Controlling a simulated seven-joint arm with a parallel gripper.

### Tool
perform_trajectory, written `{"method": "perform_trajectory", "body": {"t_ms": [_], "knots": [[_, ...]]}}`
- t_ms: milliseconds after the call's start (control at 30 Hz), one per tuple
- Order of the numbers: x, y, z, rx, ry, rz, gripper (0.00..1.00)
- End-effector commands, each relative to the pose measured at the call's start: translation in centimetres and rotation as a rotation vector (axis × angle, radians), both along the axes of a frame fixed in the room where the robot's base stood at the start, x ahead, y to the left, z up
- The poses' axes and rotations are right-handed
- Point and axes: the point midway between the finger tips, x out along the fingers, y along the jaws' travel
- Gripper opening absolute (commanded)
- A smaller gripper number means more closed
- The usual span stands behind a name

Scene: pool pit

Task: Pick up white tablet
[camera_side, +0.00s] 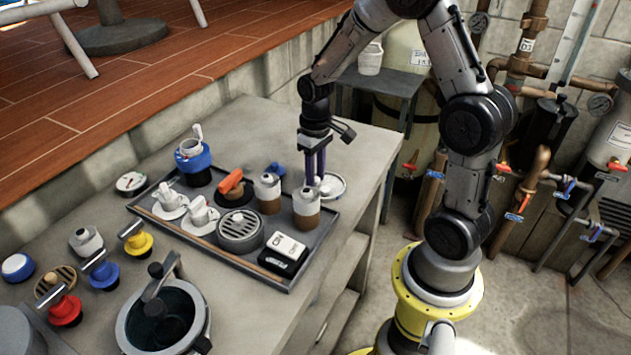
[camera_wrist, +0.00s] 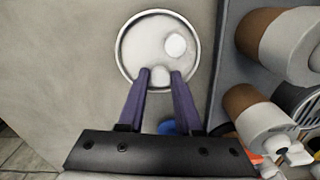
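A round white dish (camera_wrist: 137,50) with a rim lies on the grey bench, and it also shows in the side view (camera_side: 338,187). One white tablet (camera_wrist: 176,43) lies in it, free of my fingers. A second white tablet (camera_wrist: 160,73) sits between the tips of my gripper (camera_wrist: 160,76), near the dish's lower rim. The purple fingers are apart and straddle this tablet. I cannot tell whether they press on it. In the side view my gripper (camera_side: 314,177) points down at the dish, and the tablets are not clear there.
A dark tray (camera_side: 329,233) lies close beside the dish. Bare bench (camera_side: 258,122) lies behind.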

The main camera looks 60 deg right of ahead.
Motion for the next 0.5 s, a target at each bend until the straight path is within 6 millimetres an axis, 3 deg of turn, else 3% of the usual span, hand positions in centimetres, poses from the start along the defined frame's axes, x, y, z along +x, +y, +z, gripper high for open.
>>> {"method": "perform_trajectory", "body": {"t_ms": [33,167,500], "knots": [[0.01,0.0,0.02,0.0,0.0,0.0,0.22],[0.01,0.0,0.04,0.0,0.0,0.0,0.0],[0.02,0.0,0.08,0.0,-0.001,0.0,0.0]]}}
